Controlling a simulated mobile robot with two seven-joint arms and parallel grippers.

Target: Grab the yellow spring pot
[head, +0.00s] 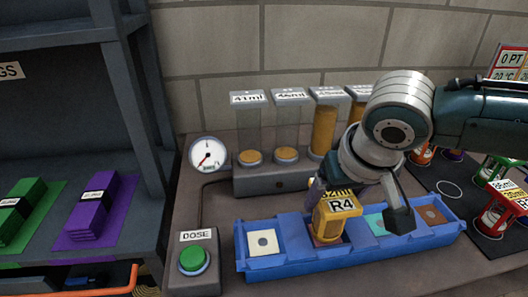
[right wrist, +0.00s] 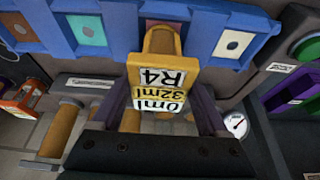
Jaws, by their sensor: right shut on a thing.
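The yellow pot (head: 335,222), labelled R4 and 32ml, stands in a slot of the blue rack (head: 290,264), on a reddish pad. In the right wrist view the yellow pot (right wrist: 162,75) shows between the two fingers, its label facing the camera. My right gripper (head: 355,200) is shut on the pot from above; it also shows in the right wrist view (right wrist: 162,112). The wrist covers part of the rack's back edge. The left gripper is in neither view.
Dosing tubes (head: 285,130) and a gauge (head: 208,155) stand behind the rack. A green DOSE button (head: 194,260) is left of it. Other pots (head: 497,212) stand on a dark mat at right. A shelf (head: 75,130) with green and purple blocks is at far left.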

